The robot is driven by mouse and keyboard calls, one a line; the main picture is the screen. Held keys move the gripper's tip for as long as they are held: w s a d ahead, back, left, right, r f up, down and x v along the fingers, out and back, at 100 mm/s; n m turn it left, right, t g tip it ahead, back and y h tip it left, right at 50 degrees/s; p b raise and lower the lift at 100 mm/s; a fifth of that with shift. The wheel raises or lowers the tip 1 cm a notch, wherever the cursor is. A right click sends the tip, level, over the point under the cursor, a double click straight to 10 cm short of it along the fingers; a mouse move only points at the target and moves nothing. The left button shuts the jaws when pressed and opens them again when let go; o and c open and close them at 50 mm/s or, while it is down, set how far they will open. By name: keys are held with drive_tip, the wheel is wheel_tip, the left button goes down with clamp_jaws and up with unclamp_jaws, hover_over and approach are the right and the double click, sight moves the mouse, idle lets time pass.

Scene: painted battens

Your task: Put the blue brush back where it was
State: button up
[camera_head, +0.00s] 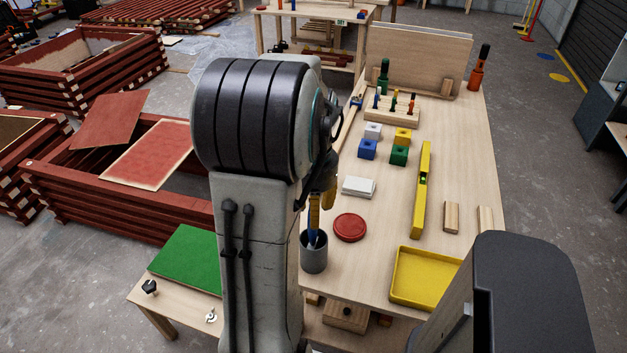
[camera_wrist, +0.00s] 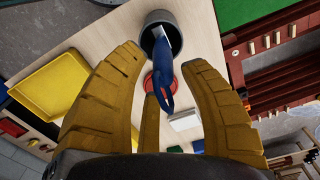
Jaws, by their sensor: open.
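The blue brush (camera_wrist: 165,85) stands tilted in the dark grey cup (camera_wrist: 149,38) in the wrist view, its pale end inside the cup and its blue handle sticking out towards me. In the head view the brush (camera_head: 312,232) shows as a blue strip in the grey cup (camera_head: 313,256) near the table's left edge. My gripper (camera_wrist: 163,60) is open, its yellow fingers spread on either side of the handle. I cannot tell whether any finger touches it. In the head view my gripper (camera_head: 321,195) is just above the cup, partly hidden by my arm.
Close to the cup are a red round lid (camera_head: 350,228) and a white block (camera_head: 358,187). A yellow tray (camera_head: 425,278), a yellow level (camera_head: 421,190), coloured blocks (camera_head: 399,155) and a wooden tool rack (camera_head: 391,110) share the table. A green board (camera_head: 187,262) lies left.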

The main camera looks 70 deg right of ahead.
wheel_tip(320, 180, up, 10)
drive_tip(key=shift+w+r+b, duration=0.1)
drive_tip(key=shift+w+b, duration=0.05)
drive_tip(key=shift+b, duration=0.35)
drive_tip(key=w+a+f+n+t+h, duration=0.1)
drive_tip(key=w+a+f+n, duration=0.1)
drive_tip(key=w+a+n, duration=1)
drive_tip(key=a+f+n+t, duration=0.1)
drive_tip(key=a+n, duration=0.3)
drive_tip(key=a, duration=0.6)
drive_tip(key=a+f+n+t+y, duration=0.1)
drive_tip(key=a+f+n, duration=0.2)
drive_tip(key=a, duration=0.7)
drive_tip(key=shift+w+a+n, duration=0.25)
drive_tip(key=shift+w+n, duration=0.1)
drive_tip(key=shift+n, duration=0.05)
drive_tip(key=shift+r+p, duration=0.95)
drive_tip(key=shift+r, duration=0.05)
